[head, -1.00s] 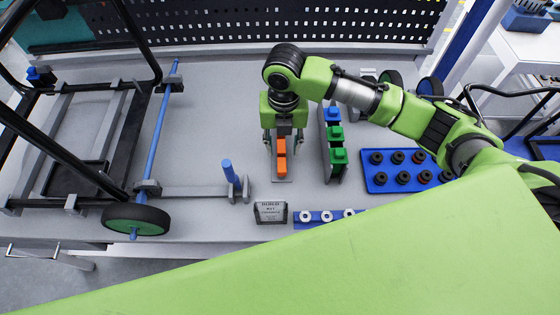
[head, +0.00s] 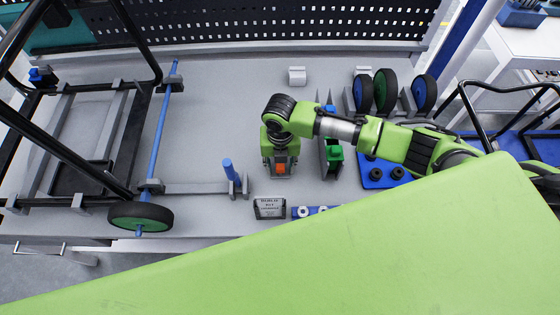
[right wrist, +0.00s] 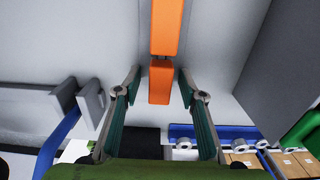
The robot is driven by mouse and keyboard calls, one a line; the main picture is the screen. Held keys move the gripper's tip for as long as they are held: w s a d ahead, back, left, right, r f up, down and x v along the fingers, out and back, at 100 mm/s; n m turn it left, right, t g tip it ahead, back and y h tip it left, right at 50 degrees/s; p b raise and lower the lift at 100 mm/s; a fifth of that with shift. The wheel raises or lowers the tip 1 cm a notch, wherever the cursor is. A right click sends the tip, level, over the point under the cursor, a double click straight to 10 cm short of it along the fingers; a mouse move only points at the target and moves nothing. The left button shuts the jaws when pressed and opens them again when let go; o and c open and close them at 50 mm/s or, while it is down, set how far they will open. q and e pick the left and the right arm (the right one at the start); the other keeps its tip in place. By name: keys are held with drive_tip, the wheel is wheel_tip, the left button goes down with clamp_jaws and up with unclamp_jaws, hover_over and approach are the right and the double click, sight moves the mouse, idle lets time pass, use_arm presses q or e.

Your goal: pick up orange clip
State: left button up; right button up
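Two orange clips stand in a line in a narrow grey holder. In the head view only part of one orange clip (head: 281,168) shows under my right gripper (head: 280,172). In the right wrist view the nearer orange clip (right wrist: 160,82) lies between the spread fingers of my right gripper (right wrist: 160,76), with a gap on each side. The other orange clip (right wrist: 167,25) is just beyond it. My right gripper is open and points down over the clips. My left gripper is not in view.
A rack of green and blue clips (head: 333,160) stands close to the right. A blue tray with black rings (head: 372,182) is farther right. A small label sign (head: 270,208) and blue strip with white rings (head: 302,212) are in front. A wheeled frame (head: 140,217) fills the left.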

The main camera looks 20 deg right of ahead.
drive_tip(key=c, duration=1)
drive_tip(key=shift+c, duration=0.2)
drive_tip(key=shift+w+r, duration=0.1)
drive_tip(key=shift+r, duration=0.45)
wheel_tip(320, 180, up, 8)
drive_tip(key=shift+f+b, duration=0.15)
drive_tip(key=shift+b, duration=0.85)
drive_tip(key=shift+r, duration=0.7)
